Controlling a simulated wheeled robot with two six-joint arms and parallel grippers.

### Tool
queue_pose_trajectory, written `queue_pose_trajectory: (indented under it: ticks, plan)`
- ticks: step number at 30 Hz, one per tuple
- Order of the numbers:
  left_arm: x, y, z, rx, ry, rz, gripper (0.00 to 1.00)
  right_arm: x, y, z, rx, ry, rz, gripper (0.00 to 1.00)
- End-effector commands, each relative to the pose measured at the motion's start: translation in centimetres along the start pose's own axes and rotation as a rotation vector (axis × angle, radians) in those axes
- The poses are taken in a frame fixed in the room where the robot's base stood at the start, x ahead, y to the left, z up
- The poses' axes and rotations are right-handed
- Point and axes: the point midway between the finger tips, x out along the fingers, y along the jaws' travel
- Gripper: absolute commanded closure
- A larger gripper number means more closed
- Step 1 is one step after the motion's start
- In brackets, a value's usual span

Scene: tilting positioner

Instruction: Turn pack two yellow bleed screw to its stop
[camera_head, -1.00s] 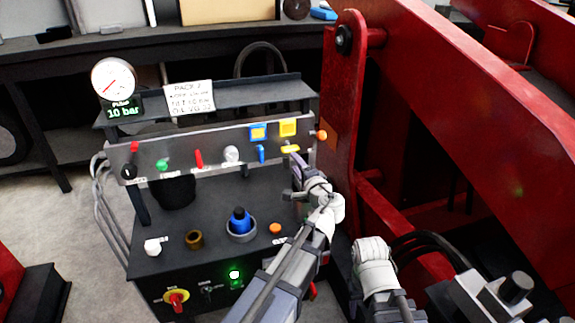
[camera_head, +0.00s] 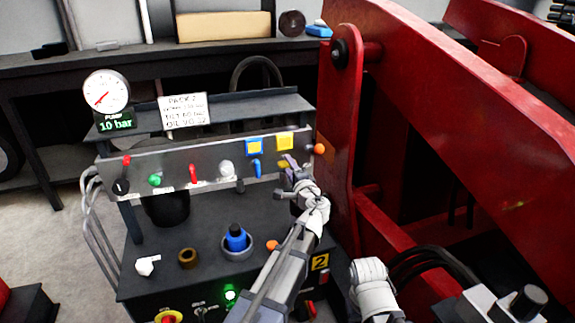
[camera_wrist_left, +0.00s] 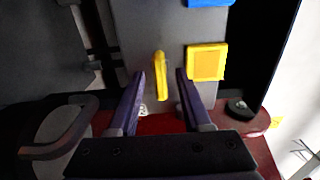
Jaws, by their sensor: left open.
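The yellow bleed screw (camera_head: 283,163) is a small yellow handle on the grey panel, below a yellow square (camera_head: 285,141). In the head view my left gripper (camera_head: 291,172) is at the panel and partly covers it. In the left wrist view the yellow screw (camera_wrist_left: 159,70) shows as a narrow bar lying between the lines of the two fingers. My left gripper (camera_wrist_left: 160,86) is open, with a gap on each side of the bar. Contact cannot be seen. A plate marked 2 (camera_head: 320,262) is on the cabinet front.
A blue lever (camera_head: 256,169) and blue square (camera_head: 254,147) are just left of the screw. An orange knob (camera_head: 319,148) and a red steel frame (camera_head: 345,120) are close on the right. A gauge (camera_head: 106,92) above a 10 bar display stands at left.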

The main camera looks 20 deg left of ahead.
Motion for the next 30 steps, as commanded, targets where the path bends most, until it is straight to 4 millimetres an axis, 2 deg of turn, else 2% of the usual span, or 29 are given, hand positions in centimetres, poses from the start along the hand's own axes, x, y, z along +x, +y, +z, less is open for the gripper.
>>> queue_pose_trajectory:
  ticks: [1,4,12,25,30]
  plan:
    - [1.0,0.0,-0.1,0.0,-0.001,0.0,0.51,0.0,0.0,0.0,0.0,0.0,0.0,0.5]
    - [1.8,0.0,-0.1,0.0,0.0,0.0,0.51,0.0,0.0,0.0,0.0,0.0,0.0,0.5]
    - [2.0,0.0,0.0,0.0,0.001,0.0,0.51,0.0,0.0,0.0,0.0,0.0,0.0,0.5]
    - [1.9,0.0,0.0,0.0,0.001,0.001,0.98,0.0,0.0,0.0,0.0,0.0,0.0,0.5]
    - [1.9,0.0,0.0,-0.001,0.001,0.001,1.0,0.0,0.0,0.0,0.0,0.0,0.0,0.5]
